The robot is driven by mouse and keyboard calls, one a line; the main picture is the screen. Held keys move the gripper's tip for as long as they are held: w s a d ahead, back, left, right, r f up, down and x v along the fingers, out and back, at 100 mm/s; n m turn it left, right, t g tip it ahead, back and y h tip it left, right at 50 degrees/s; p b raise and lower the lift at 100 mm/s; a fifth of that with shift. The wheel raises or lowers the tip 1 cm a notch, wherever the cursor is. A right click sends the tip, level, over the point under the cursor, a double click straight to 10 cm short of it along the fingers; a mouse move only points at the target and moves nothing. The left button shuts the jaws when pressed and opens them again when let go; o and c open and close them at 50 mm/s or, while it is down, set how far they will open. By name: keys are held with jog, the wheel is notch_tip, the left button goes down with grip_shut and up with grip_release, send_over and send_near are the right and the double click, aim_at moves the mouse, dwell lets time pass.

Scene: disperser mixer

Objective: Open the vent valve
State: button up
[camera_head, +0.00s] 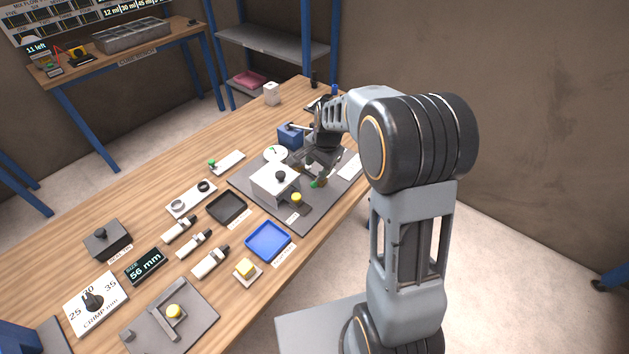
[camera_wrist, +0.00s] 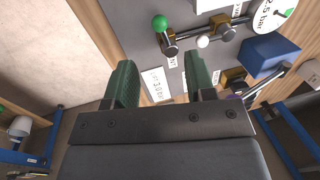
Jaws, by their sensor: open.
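In the wrist view, a valve with a green ball on its lever (camera_wrist: 159,22) and a dark body is on the grey plate, just beyond my fingertips. A second small fitting with a white ball (camera_wrist: 203,42) and a brass block is to its right. I cannot read which one is labelled vent. My gripper (camera_wrist: 158,62) is open and empty, with its two green fingers apart. The green ball lies ahead of the gap, apart from the fingers. In the head view, my gripper (camera_head: 318,172) is low over the plate's right part and hides much of the valve area.
A round gauge (camera_wrist: 270,14) reading about 2.5 bar and a blue box (camera_wrist: 268,54) with a lever stand right of the valves. A white block with a black knob (camera_head: 275,182) is left of my gripper. Trays and tools fill the bench's near left.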

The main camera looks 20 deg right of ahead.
aim_at(314, 183)
jog(key=f, duration=0.3)
jog(key=w+f, duration=0.1)
jog(key=f, duration=0.2)
jog(key=a+f, duration=0.1)
jog(key=f, duration=0.1)
jog(key=shift+w+f+p, duration=0.2)
jog(key=shift+f+p, duration=0.2)
jog(key=c, duration=0.9)
